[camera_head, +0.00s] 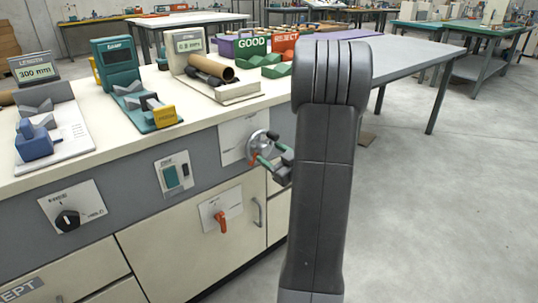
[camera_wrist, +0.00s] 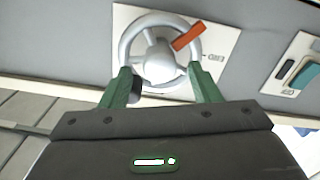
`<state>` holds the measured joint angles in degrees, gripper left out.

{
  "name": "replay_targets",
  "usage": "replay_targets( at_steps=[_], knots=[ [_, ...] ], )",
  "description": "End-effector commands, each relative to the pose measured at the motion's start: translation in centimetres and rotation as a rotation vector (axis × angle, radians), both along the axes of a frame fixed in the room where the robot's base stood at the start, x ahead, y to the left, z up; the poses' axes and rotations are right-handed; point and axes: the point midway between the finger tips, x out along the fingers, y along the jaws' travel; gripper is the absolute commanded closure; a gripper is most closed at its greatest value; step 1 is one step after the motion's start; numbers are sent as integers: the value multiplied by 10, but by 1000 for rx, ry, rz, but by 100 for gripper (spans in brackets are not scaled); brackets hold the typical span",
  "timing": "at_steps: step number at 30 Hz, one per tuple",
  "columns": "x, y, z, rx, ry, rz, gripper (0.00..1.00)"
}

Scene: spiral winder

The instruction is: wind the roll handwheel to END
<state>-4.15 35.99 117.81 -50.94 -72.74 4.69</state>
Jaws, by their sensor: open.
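The roll handwheel (camera_wrist: 158,62) is a pale grey ring with spokes and a round hub, on a white plate on the cabinet front. An orange-red pointer (camera_wrist: 188,37) crosses its rim at the upper right in the wrist view. An upside-down label that seems to read END (camera_wrist: 216,57) is on the plate, a little below and right of the pointer. The handwheel also shows in the head view (camera_head: 260,146). My gripper (camera_wrist: 162,76) is open, with its green fingers at either side of the wheel's lower rim. A dark knob (camera_wrist: 137,88) is beside the left finger; contact is unclear.
A switch with a green button (camera_head: 172,177), a red lever (camera_head: 221,221) and a black rotary knob (camera_head: 68,219) are on the same cabinet front. The bench top (camera_head: 150,145) holds gauges and a cardboard tube.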

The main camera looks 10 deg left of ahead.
Motion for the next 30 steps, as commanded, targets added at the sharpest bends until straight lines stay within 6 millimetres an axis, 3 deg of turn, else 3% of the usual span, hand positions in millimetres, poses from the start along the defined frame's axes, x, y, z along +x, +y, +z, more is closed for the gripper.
replay_targets(
  at_steps=[6, 15, 22, 30],
  knots=[
    [10, 14, 0, 1, 0, 1, 44],
    [12, 15, 0, 1, -1, 0, 44],
    [11, 15, 0, 1, -1, 0, 88],
    [11, 15, 1, 14, 17, 0, 88]
  ],
)
